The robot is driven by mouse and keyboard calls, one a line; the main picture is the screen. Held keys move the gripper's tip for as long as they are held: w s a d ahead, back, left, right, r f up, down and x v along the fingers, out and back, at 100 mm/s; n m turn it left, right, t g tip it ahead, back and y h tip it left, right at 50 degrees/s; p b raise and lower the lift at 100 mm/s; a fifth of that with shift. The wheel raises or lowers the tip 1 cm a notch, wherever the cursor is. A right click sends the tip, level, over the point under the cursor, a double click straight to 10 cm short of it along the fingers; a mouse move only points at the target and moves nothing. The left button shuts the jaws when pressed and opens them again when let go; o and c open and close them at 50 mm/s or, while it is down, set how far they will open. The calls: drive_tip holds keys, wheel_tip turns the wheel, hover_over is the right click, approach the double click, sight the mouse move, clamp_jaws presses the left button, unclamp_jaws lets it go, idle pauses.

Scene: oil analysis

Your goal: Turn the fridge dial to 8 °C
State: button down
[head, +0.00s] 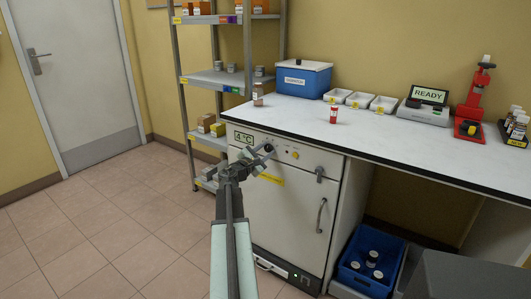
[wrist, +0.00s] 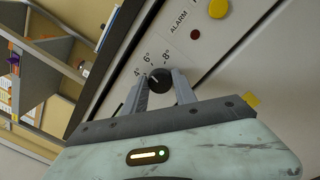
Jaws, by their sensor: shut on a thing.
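The white fridge (head: 278,205) stands under the counter. Its display (head: 243,138) reads 4 °C. The black dial (wrist: 158,86) is on the fridge's upper panel, with the marks 4°, 6° and 8° beside it in the wrist view. A small light mark shows on the dial, but it is too small to read its direction surely. My gripper (wrist: 160,92) is shut on the dial, one finger on each side. In the head view my gripper (head: 266,153) is at the panel, and its fingers partly cover the dial area.
A yellow button (wrist: 218,8) and a red ALARM light (wrist: 195,34) are on the same panel. The fridge door has a latch (head: 320,173) and a handle (head: 321,215). A red-capped vial (head: 333,116) stands on the counter above. A metal shelf (head: 212,77) is at the left.

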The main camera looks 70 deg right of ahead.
drive_tip(key=m, duration=0.5)
drive_tip(key=shift+w+d+m, duration=0.1)
drive_tip(key=shift+w+m, duration=0.05)
drive_tip(key=shift+m, duration=0.25)
drive_tip(key=m, duration=0.5)
drive_tip(key=shift+g+b, duration=0.3)
drive_tip(key=shift+b, duration=0.05)
drive_tip(key=shift+f+m, duration=0.1)
drive_tip(key=shift+m, duration=0.3)
drive_tip(key=c, duration=1)
unclamp_jaws()
